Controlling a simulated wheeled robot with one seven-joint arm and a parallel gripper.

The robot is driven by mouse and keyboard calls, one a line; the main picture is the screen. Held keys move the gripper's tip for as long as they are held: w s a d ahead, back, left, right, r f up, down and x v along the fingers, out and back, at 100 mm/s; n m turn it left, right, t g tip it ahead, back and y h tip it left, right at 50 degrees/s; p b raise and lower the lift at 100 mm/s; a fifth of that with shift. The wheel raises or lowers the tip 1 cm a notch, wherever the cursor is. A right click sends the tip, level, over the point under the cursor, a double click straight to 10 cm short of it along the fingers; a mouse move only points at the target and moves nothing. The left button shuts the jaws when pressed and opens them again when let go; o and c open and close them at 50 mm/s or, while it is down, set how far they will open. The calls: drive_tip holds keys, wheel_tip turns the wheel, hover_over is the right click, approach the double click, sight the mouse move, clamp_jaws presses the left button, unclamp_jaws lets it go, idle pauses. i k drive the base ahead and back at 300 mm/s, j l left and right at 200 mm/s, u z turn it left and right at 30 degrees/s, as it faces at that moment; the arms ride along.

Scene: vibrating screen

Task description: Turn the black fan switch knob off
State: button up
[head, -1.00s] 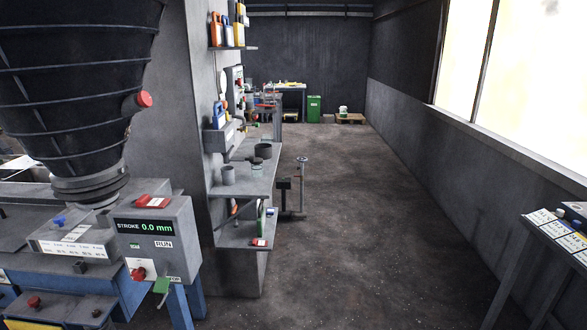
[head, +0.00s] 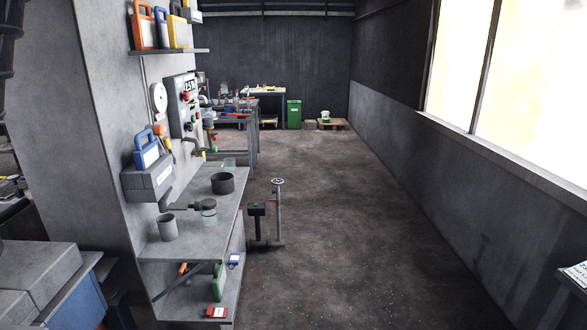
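A grey control panel (head: 183,104) with a small display and red parts is mounted on the side of the pillar, seen at a steep angle. It is some way ahead on the left, above a grey bench (head: 205,222). I cannot pick out a black fan switch knob on it for sure at this size and angle. My gripper is not in view.
The bench holds a grey cup (head: 167,227), a dark pot (head: 222,183) and glass jars. A valve stand (head: 279,212) rises from the floor beside it. The floor (head: 345,235) along the right wall is clear to the back. A table corner (head: 574,284) shows at lower right.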

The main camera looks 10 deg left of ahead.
sight(189, 127)
drive_tip(key=i+u, duration=0.35)
drive_tip(key=i, duration=0.15)
drive_tip(key=i+l+u, duration=0.3)
drive_tip(key=i, duration=0.2)
drive_tip(key=i+l+u, duration=0.2)
drive_tip(key=i+u, duration=0.15)
drive_tip(key=i, duration=0.15)
